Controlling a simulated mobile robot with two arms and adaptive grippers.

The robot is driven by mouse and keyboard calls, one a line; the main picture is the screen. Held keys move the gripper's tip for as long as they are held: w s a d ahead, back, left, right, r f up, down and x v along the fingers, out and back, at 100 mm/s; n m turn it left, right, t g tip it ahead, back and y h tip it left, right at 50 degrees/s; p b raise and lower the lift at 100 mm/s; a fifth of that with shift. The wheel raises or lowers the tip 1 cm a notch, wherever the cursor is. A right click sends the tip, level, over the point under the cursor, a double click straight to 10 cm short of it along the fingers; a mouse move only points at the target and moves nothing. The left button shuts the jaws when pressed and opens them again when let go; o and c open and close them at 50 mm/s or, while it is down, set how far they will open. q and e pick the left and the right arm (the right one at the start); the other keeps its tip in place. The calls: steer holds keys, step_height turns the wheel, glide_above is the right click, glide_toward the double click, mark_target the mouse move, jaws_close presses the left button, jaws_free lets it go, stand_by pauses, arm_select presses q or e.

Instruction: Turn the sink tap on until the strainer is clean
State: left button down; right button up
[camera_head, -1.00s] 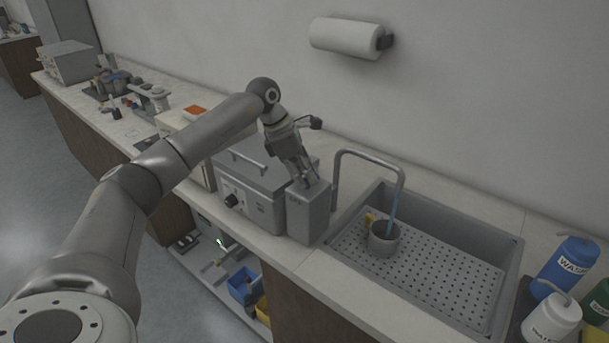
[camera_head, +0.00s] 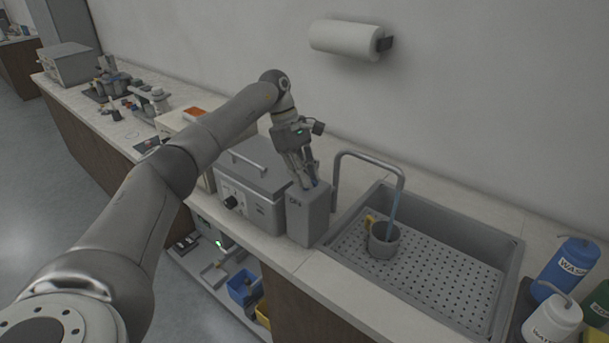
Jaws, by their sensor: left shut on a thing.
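The sink (camera_head: 452,227) is a grey basin with a perforated floor. Its bent grey tap (camera_head: 372,158) arches over the left side, and a blue water stream (camera_head: 394,206) runs down from the spout. The strainer (camera_head: 384,243), a grey cup with a yellow handle, stands upright under the stream; its inside is too small to judge for dirt. A grey box (camera_head: 310,216) with small dark lettering on top stands left of the tap. My right gripper is out of view.
A grey lidded bath (camera_head: 252,190) stands close left of the box. A blue bottle (camera_head: 567,264) and a white bottle (camera_head: 551,318) stand right of the sink. A paper roll (camera_head: 345,38) hangs on the wall. The counter front edge runs below the sink.

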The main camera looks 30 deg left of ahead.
arm_select(q)
steer(key=shift+w+r, duration=0.1)
stand_by(0.4)
steer(key=c, duration=1.4)
jaws_free()
steer(key=shift+c, duration=0.2)
steer(key=v, duration=1.2)
